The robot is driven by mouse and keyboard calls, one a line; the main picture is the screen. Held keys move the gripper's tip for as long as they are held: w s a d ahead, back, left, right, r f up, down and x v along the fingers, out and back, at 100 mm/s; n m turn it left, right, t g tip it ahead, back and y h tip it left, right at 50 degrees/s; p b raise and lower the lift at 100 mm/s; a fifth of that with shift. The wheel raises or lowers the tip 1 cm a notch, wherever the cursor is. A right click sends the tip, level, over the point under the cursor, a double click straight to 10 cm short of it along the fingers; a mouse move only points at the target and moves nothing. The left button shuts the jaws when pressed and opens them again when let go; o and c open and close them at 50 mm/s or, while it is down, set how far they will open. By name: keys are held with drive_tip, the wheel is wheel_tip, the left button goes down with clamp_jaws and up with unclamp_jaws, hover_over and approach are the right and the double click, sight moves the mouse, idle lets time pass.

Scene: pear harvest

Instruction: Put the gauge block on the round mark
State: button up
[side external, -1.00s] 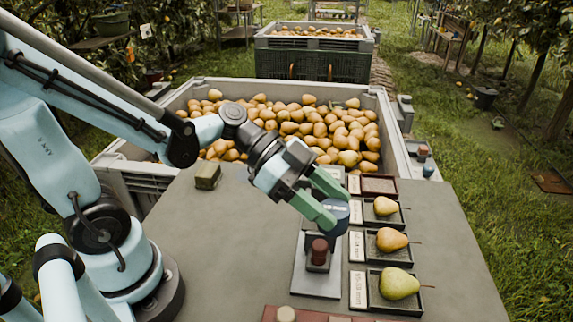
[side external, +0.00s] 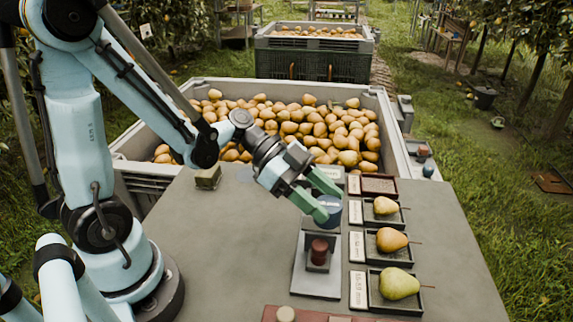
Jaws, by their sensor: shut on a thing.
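My gripper (side external: 323,197) has green fingers and is shut on a blue round piece (side external: 329,210), above the back of a grey plate (side external: 317,284). I cannot tell whether the piece touches anything below. A dark square block with a red-brown knob (side external: 319,252) stands on the plate, just in front of the gripper. A small olive block (side external: 208,177) sits at the table's back left. I cannot tell for certain which of these is the gauge block. I cannot make out a round mark.
Dark trays with single pears (side external: 399,284) line the right of the table (side external: 230,255), with white labels beside them. A reddish board (side external: 325,314) lies at the front edge. A large bin of pears (side external: 235,84) stands behind. The table's left middle is clear.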

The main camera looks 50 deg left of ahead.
drive_tip(key=w+a+f, duration=0.2)
drive_tip(key=a, duration=0.1)
drive_tip(key=w+a+f, duration=0.1)
drive_tip(key=w+a, duration=0.1)
drive_tip(key=shift+f, duration=2.2)
drive_tip(key=o, duration=1.1)
drive_tip(key=shift+c, duration=0.2)
